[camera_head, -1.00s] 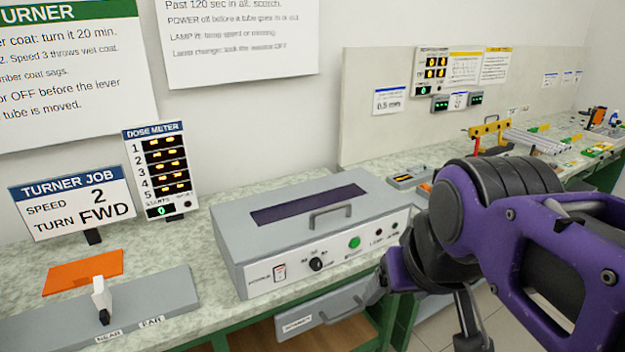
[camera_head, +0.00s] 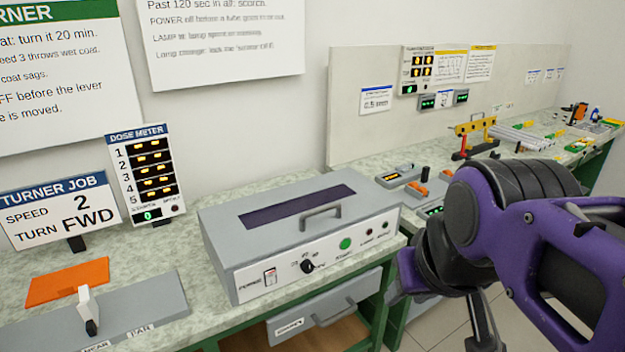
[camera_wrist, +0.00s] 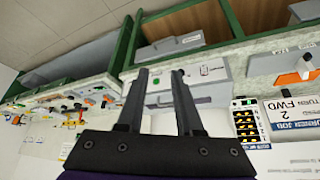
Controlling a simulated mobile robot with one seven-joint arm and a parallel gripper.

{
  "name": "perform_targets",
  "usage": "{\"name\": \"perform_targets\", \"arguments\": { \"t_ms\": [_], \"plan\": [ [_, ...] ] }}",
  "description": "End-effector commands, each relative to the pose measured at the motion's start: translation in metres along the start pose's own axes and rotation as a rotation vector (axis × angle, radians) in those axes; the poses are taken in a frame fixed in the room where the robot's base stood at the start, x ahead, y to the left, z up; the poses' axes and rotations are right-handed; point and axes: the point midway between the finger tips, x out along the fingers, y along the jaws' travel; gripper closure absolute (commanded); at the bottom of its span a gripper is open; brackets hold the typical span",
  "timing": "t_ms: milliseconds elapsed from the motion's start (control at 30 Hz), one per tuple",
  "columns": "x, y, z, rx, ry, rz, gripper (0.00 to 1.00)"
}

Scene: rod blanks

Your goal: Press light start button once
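The grey light box (camera_head: 290,245) stands on the bench, with a dark window and a handle on top. Its front has a power switch (camera_head: 270,277), a black knob (camera_head: 308,267) and a round green start button (camera_head: 345,244). In the wrist view, which is upside down, the start button (camera_wrist: 156,81) shows between my fingers. My gripper (camera_wrist: 160,72) is open and empty, its fingers apart and pointing toward the bench front. I cannot tell its distance from the button. In the head view my arm is right of the box, clear of its front.
The turner (camera_head: 150,305) with a white lever and an orange sheet (camera_head: 68,282) is at left. The dose meter (camera_head: 147,175) and job sign (camera_head: 62,208) stand behind. A drawer (camera_head: 325,305) is below the box. Small tools and racks fill the bench at right.

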Motion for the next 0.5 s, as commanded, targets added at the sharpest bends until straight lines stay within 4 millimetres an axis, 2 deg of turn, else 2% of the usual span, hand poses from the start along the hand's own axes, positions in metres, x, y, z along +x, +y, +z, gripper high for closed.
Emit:
{"name": "perform_targets", "arguments": {
  "t_ms": [33,167,500],
  "plan": [
    [0.0,0.0,0.0,0.0,0.0,0.0,0.76],
    [0.0,0.0,0.0,0.0,0.0,0.0,0.99],
    [0.0,0.0,0.0,0.0,0.0,0.0,1.0]
  ]
}}
